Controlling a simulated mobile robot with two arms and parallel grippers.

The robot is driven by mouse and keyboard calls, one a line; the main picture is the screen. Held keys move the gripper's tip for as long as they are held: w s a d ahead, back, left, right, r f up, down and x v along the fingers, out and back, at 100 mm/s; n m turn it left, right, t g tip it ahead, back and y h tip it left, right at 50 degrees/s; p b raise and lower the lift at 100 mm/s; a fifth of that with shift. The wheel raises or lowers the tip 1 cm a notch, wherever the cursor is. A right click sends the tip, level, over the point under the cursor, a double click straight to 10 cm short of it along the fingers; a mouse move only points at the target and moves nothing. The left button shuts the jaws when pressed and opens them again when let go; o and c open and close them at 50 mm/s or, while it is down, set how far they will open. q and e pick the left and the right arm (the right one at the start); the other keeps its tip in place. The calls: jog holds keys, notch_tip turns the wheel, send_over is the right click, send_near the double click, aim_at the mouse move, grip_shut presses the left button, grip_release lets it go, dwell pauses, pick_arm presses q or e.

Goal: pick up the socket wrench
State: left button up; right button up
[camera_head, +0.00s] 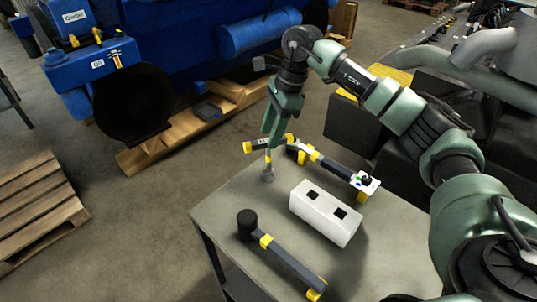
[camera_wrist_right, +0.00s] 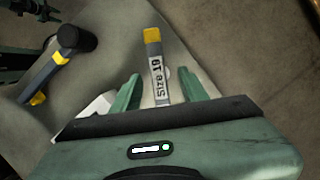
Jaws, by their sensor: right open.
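The tool labelled "Size 19", which looks like the socket wrench (camera_head: 268,168), is at the table's far left corner in the head view. It has a grey shaft and yellow-ended parts. In the right wrist view its labelled grey part (camera_wrist_right: 157,75) with a yellow end lies between the fingers. My right gripper (camera_head: 271,140) is open and over this tool; the fingertips (camera_wrist_right: 161,92) lie on either side of it, with a gap visible at each side. The lower part is hidden by the gripper.
On the grey table (camera_head: 222,208) stand a white block (camera_head: 322,212) with two square holes, a black-headed tool (camera_head: 285,262) with yellow bands, and another dark-and-yellow tool (camera_head: 335,169) behind the block. A blue engine (camera_head: 190,45) on a wooden pallet is beyond.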

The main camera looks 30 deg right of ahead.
aim_at(269, 160)
jog(key=shift+s+a+f, duration=0.15)
jog(key=shift+a+f, duration=0.1)
jog(key=shift+f, duration=0.15)
jog(key=shift+a+f+p, duration=0.1)
jog(key=shift+f+p, duration=0.3)
jog(key=shift+p, duration=0.05)
jog(key=p+x, duration=0.1)
jog(key=x, duration=0.2)
jog(key=shift+f, duration=0.7)
grip_shut()
pick_arm(q)
notch_tip(269, 160, up, 3)
jog(key=shift+w+f, duration=0.15)
jog(key=shift+f, duration=0.05)
